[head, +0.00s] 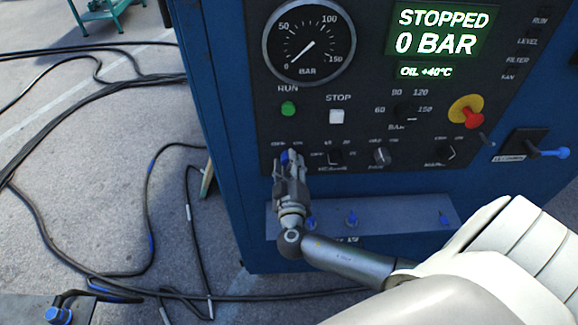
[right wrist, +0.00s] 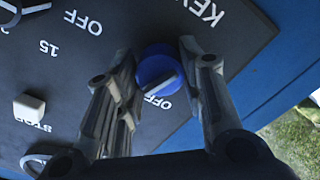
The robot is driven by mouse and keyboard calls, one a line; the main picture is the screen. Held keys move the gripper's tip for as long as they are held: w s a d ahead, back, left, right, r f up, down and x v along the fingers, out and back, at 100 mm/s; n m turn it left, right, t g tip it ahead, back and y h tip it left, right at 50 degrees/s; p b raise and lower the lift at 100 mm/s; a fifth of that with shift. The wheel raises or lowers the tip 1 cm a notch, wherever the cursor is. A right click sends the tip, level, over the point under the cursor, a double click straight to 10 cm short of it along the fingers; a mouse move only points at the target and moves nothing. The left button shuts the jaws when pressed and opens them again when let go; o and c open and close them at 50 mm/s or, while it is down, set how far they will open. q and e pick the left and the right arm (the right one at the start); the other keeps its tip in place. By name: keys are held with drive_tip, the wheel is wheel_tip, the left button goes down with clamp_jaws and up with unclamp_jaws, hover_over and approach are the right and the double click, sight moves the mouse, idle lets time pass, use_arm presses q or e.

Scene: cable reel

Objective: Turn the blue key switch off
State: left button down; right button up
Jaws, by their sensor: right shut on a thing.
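The blue key switch (right wrist: 158,70) is a round blue knob with a grey key bar, on the dark control panel (head: 345,115). In the right wrist view it sits between my two fingers, with an OFF label beside it. The bar lies slanted; I cannot tell for sure which mark it points to. My right gripper (head: 289,160) reaches the lower left of the panel and is shut on the knob. It hides most of the switch in the head view, where only a bit of blue shows. My left gripper is not in view.
The display (head: 440,30) reads STOPPED, 0 BAR. A pressure gauge (head: 308,45), green RUN button (head: 288,108), white STOP button (head: 336,117), a grey selector knob (head: 381,156) and a red emergency stop (head: 466,112) are nearby. Black cables (head: 90,92) lie on the floor at left.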

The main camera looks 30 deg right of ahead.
drive_tip(key=n+b, duration=0.1)
drive_tip(key=n, duration=0.9)
idle(0.6)
drive_tip(key=o, duration=1)
drive_tip(key=shift+o, duration=0.2)
drive_tip(key=shift+s+a, duration=0.1)
drive_tip(key=v, duration=1.2)
